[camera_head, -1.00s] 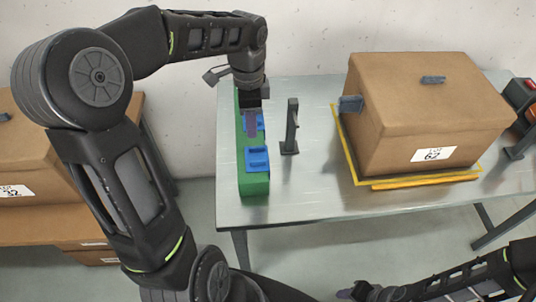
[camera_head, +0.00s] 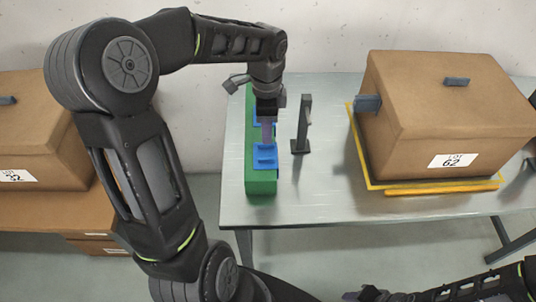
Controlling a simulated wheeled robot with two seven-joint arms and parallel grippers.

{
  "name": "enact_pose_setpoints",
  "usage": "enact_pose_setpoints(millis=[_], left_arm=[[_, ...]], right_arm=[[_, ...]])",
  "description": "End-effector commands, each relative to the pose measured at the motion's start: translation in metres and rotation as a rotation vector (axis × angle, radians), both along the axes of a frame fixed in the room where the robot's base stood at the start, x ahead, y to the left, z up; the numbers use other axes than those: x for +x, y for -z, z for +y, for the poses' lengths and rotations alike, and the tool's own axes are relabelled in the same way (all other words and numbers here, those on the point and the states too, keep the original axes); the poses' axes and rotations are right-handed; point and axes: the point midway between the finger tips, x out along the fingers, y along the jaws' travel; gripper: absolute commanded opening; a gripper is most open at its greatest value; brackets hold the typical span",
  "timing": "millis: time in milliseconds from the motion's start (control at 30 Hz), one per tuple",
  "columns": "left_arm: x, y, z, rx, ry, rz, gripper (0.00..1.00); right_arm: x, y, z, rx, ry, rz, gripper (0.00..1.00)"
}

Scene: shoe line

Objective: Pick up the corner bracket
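No part is clearly recognisable as the corner bracket. A green block (camera_head: 262,187) on the table carries blue pieces; the nearer blue piece (camera_head: 265,162) shows best, and the farther one is partly hidden by my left gripper. My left gripper (camera_head: 267,138) points down over the green block, its purple-grey fingers just behind the nearer blue piece. Whether they touch anything, and their opening, cannot be made out. My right gripper (camera_head: 362,294) is low at the bottom edge, in front of the table, only partly visible.
A dark upright post (camera_head: 302,125) stands right of the green block. A large brown box (camera_head: 420,130) labelled 62 sits on a yellow frame (camera_head: 440,188) on the grey table (camera_head: 310,200). Another brown box (camera_head: 30,140) stands at left. Bare tabletop lies between post and box.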

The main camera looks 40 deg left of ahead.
Motion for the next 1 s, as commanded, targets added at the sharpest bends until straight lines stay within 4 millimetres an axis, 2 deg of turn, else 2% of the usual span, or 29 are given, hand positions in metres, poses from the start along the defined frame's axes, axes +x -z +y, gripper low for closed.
enact_pose_setpoints(millis=[333, 600, 700, 1000], left_arm=[[0.001, 0.006, 0.0, 0.0, 0.0, 0.001, 0.33], [0.003, 0.044, -0.001, 0.0, -0.001, 0.002, 0.33], [0.003, 0.051, -0.001, 0.001, 0.001, -0.001, 0.33], [0.003, 0.052, -0.001, 0.0, 0.0, -0.002, 0.33]], right_arm=[[0.0, -0.002, 0.0, 0.0, 0.0, 0.0, 0.36], [0.0, -0.008, 0.0, 0.0, 0.0, 0.001, 0.36], [0.0, -0.008, 0.0, 0.0, 0.0, 0.001, 0.36], [0.0, -0.008, 0.0, 0.0, 0.0, 0.001, 0.36]])
